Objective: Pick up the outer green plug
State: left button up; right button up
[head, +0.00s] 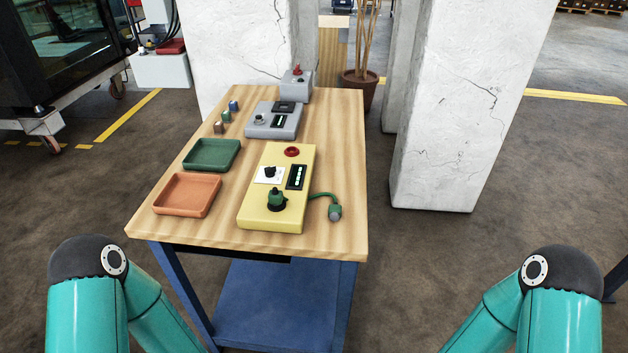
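A green cable (322,195) comes out of the right side of a yellow control box (258,218). It ends in a grey-green plug (335,212) lying on the wooden table top, near the table's right edge. A second green piece, knob-like with a dark base (277,198), sits on top of the yellow box near its front end. I cannot tell whether this piece is a plug or a knob. Only teal links of my two arms show at the lower left and lower right. Neither of my grippers is in view.
The wooden table (340,150) also holds a green tray (212,154), an orange tray (187,194), a grey control box (272,121), a smaller grey box (296,84) and small coloured blocks (227,117). A white pillar (440,120) stands right of the table.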

aim_at(335, 211)
jog(key=z, duration=0.95)
jog(key=k, duration=0.7)
jog(key=u, duration=1.3)
jog(key=i, duration=1)
jog(key=u, duration=0.1)
